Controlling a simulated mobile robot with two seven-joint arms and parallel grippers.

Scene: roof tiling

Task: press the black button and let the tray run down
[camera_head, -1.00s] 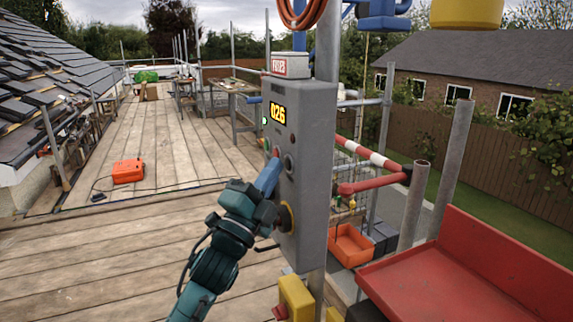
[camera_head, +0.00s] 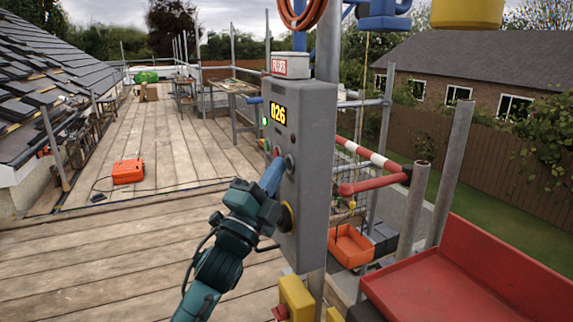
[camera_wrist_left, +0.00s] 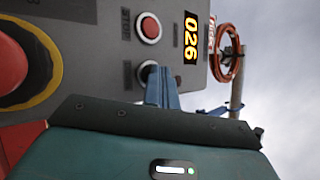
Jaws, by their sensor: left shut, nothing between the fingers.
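The grey control box (camera_head: 305,150) stands on a pole, and its yellow display (camera_head: 278,113) reads 026. The black button (camera_head: 290,163) is on its front, beside a red button (camera_head: 276,152). In the left wrist view the black button (camera_wrist_left: 147,70) is partly hidden behind my blue fingers. My left gripper (camera_head: 272,176) is shut and empty, its tips close to the box face just by the black button. I cannot tell whether they touch it. A red tray (camera_head: 470,285) is at the lower right. My right gripper is out of view.
A large red knob on a yellow ring (camera_wrist_left: 12,65) is close beside my left gripper in the wrist view. An orange crate (camera_head: 350,246) sits behind the box. A red and white barrier bar (camera_head: 366,152) crosses behind. The plank deck at left is mostly clear.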

